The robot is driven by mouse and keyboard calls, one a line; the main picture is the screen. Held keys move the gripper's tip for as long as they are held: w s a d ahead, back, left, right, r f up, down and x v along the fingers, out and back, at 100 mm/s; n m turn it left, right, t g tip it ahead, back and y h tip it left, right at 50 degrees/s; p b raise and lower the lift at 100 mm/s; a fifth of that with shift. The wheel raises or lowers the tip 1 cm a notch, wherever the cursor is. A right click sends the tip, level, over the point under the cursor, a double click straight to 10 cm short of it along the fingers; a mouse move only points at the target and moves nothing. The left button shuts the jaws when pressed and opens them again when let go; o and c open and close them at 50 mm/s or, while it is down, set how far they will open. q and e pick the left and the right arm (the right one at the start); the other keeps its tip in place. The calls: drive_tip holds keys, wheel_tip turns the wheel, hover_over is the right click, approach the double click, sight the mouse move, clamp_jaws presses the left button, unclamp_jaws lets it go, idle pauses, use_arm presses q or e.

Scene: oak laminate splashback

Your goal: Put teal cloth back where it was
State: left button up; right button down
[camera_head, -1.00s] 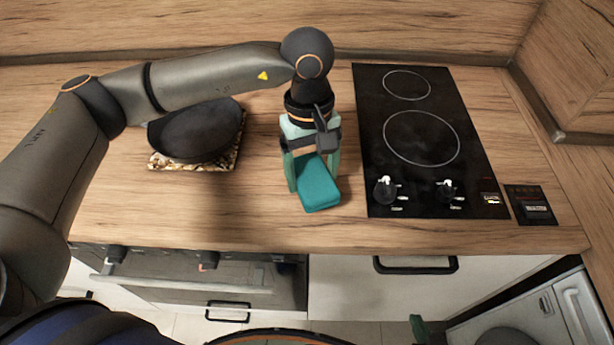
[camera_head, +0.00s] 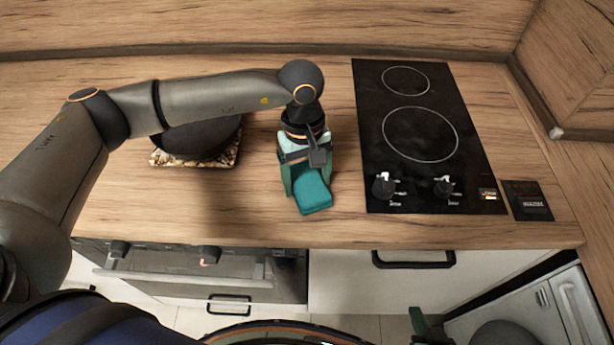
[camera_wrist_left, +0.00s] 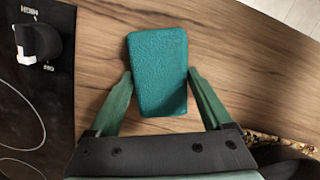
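The teal cloth (camera_head: 313,193) is a folded, rounded block at the front part of the counter, left of the hob. It also shows in the left wrist view (camera_wrist_left: 158,72). My left gripper (camera_head: 306,180) points down over the counter with its green fingers along both sides of the cloth. The cloth is at or just above the counter; I cannot tell which. Part of my right gripper (camera_head: 420,322) shows at the bottom edge, mostly out of frame.
A black hob (camera_head: 415,150) with knobs lies right of the cloth. A dark pan (camera_head: 195,138) sits on a patterned trivet (camera_head: 190,162) to the left, partly behind my left arm. Bare counter (camera_head: 250,215) lies between them. Drawers and an oven are below the front edge.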

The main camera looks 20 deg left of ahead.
sight(304, 174)
use_arm(q)
drive_tip(key=shift+o, duration=1)
drive_tip(key=shift+r, duration=0.4)
wheel_tip(304, 174, up, 12)
drive_tip(key=w+b, duration=0.1)
drive_tip(key=shift+a+f, duration=0.25)
drive_tip(key=shift+a, duration=0.2)
